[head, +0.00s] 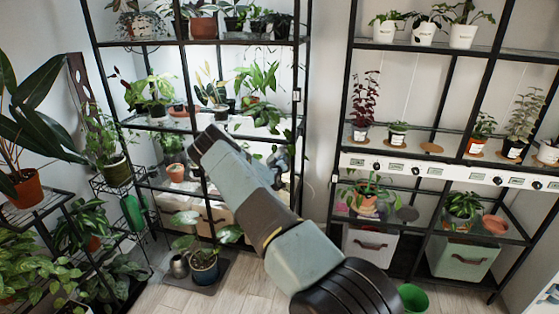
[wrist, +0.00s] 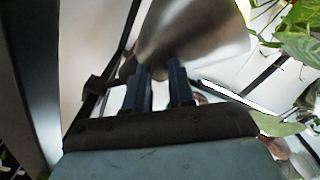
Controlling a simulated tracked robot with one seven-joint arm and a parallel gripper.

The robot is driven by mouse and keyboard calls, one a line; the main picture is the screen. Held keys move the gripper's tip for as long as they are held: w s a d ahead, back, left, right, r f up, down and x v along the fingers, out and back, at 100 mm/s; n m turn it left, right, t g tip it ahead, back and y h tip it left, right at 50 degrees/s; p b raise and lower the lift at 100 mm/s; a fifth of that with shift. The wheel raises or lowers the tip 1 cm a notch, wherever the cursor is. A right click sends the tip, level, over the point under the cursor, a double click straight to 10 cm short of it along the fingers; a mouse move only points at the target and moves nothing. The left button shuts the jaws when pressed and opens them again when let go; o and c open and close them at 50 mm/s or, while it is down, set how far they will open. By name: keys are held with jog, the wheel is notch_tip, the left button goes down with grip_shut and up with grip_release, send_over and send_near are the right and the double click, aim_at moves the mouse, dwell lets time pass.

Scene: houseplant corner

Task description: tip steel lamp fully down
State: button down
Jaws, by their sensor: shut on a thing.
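The steel lamp's brushed-metal shade (wrist: 195,38) fills the upper middle of the wrist view, flaring out towards the right. My gripper (wrist: 160,70) has its two dark fingers up against the narrow lower part of the shade and is shut on the lamp. A small gap shows between the fingers; the exact part they grip is hidden by them. In the head view my arm reaches into the middle of the left shelf rack, and the lamp cannot be made out there.
Green leaves (wrist: 300,35) hang close to the shade on the right in the wrist view. The black left rack (head: 190,42) holds several potted plants (head: 256,80) around my arm. A right rack (head: 445,160) has more pots.

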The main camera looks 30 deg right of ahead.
jog(key=shift+s+f, duration=0.15)
jog(key=shift+f, duration=0.2)
jog(key=c, duration=1.2)
grip_release()
jog(key=shift+r, duration=0.1)
jog(key=shift+c, duration=0.2)
jog(key=v, duration=1.3)
jog(key=shift+s+a, duration=0.25)
jog(key=shift+s, duration=0.05)
